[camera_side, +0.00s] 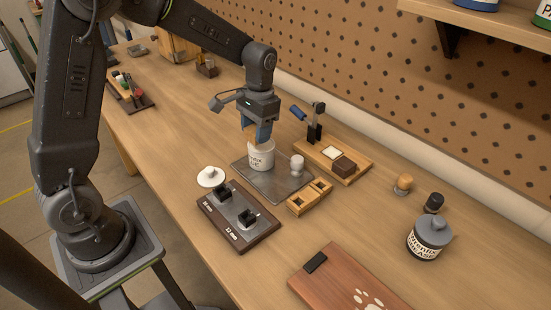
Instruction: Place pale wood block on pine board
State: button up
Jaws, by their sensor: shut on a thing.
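My gripper (258,138) has blue fingers and points down just above a white cup. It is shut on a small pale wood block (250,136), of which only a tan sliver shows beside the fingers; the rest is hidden. I cannot tell whether the block touches the cup's rim.
The lettered white cup (262,158) stands on a grey metal plate (272,187) with a small white object (297,166). A slotted wood piece (309,197), a dark base with black fittings (240,239) and a white lid-like disc (210,176) are close by. A grey-lidded jar (429,237) stands right.

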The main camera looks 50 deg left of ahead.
notch_tip(320, 180, up, 9)
jog(key=shift+w+d+f, duration=0.1)
jog(key=shift+d+f, duration=0.05)
jog(key=w+d+m, duration=0.3)
jog(key=w+m, duration=0.5)
jog(key=w, duration=0.2)
jog(key=m+t+y, duration=0.1)
jog(key=m, duration=0.9)
send_over(330, 151)
jog(key=f, duration=1.5)
jog(key=shift+d+f, duration=0.3)
jog(key=shift+d, duration=0.05)
jog(key=shift+f, duration=0.2)
